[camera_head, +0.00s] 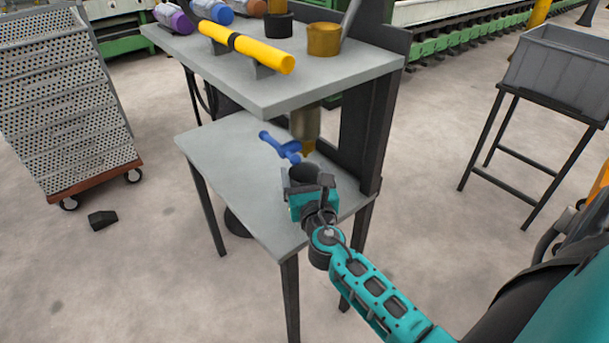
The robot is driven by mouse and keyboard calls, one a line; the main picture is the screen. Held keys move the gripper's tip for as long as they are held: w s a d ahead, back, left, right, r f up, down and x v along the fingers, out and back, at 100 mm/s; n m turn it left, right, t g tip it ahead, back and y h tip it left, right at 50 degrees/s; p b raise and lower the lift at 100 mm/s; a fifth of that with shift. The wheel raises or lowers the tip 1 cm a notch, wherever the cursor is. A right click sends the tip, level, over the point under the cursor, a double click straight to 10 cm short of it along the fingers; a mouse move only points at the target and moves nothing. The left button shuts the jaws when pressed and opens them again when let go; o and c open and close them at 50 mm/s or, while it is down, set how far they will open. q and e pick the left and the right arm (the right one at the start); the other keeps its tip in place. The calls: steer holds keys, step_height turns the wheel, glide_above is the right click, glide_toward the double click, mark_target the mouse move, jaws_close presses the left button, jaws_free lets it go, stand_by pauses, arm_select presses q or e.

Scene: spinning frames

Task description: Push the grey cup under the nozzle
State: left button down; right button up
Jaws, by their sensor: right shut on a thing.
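The grey cup (303,172) stands on the lower table, its dark open top facing up. My right gripper (312,188) is shut on the cup from the near side and hides most of its lower part. The brass nozzle (308,146) hangs beneath the upper shelf, just behind the cup in the picture. A blue handle (280,146) sticks out to the left beside it. I cannot tell exactly how far the cup is from being directly below the nozzle. My left gripper is not in view.
The lower table (225,165) is bare to the left of the cup. The upper shelf (270,90) overhangs it and carries a yellow tube (255,50) and a brass pot (324,39). A dark upright (365,135) stands right of the nozzle.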

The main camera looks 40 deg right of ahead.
steer(key=o, duration=0.9)
steer(key=shift+o, duration=0.2)
steer(key=shift+s, duration=0.1)
steer(key=v, duration=1.2)
steer(key=shift+s+p, duration=0.3)
steer(key=shift+s, duration=0.1)
steer(key=shift+a, duration=0.15)
